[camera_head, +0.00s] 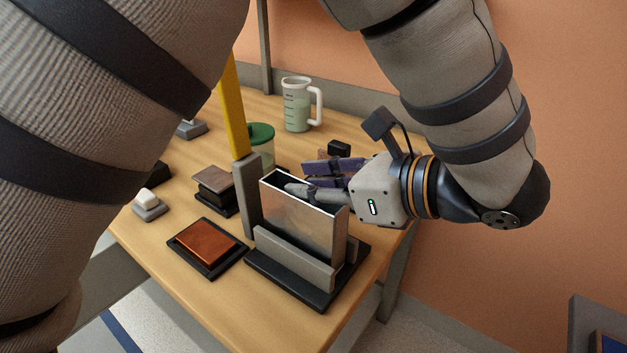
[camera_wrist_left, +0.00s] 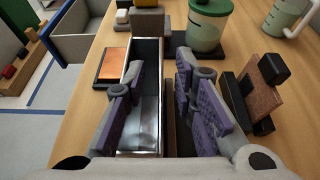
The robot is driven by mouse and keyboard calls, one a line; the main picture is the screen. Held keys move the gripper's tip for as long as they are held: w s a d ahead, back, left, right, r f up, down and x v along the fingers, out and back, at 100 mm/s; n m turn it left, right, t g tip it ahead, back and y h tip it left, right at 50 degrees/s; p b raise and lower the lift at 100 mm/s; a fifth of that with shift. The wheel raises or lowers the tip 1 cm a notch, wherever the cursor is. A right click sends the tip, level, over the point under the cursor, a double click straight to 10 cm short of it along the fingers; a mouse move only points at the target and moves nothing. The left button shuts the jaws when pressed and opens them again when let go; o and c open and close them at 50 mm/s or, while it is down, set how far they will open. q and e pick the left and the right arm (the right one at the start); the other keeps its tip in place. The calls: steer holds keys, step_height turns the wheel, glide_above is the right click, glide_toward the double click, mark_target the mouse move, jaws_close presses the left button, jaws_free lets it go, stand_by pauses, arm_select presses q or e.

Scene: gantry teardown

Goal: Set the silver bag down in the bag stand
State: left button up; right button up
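The silver bag (camera_head: 300,222) is a box-like shiny pouch with an open top. It stands upright between the grey rails of the bag stand (camera_head: 290,262), which has a black base. My left gripper (camera_head: 303,178) is at the bag's top rim. In the left wrist view the bag (camera_wrist_left: 140,110) shows between and under the spread purple-padded fingers of my left gripper (camera_wrist_left: 162,80). One finger is over the bag's opening and the other is beyond its right wall, with a gap between them. The bag's lower part is partly hidden by the front rail. My right gripper is not in view.
A yellow post (camera_head: 233,110) rises in a grey holder beside the stand. A green-lidded jar (camera_head: 261,140), a measuring jug (camera_head: 298,104) and dark blocks are behind. An orange pad on a black tray (camera_head: 205,248) lies left of the stand. The table's front edge is close.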

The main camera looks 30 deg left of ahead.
arm_select(q)
steer(key=shift+r, duration=0.2)
steer(key=b+v, duration=0.1)
steer(key=v, duration=1.1)
steer(key=shift+r, duration=0.4)
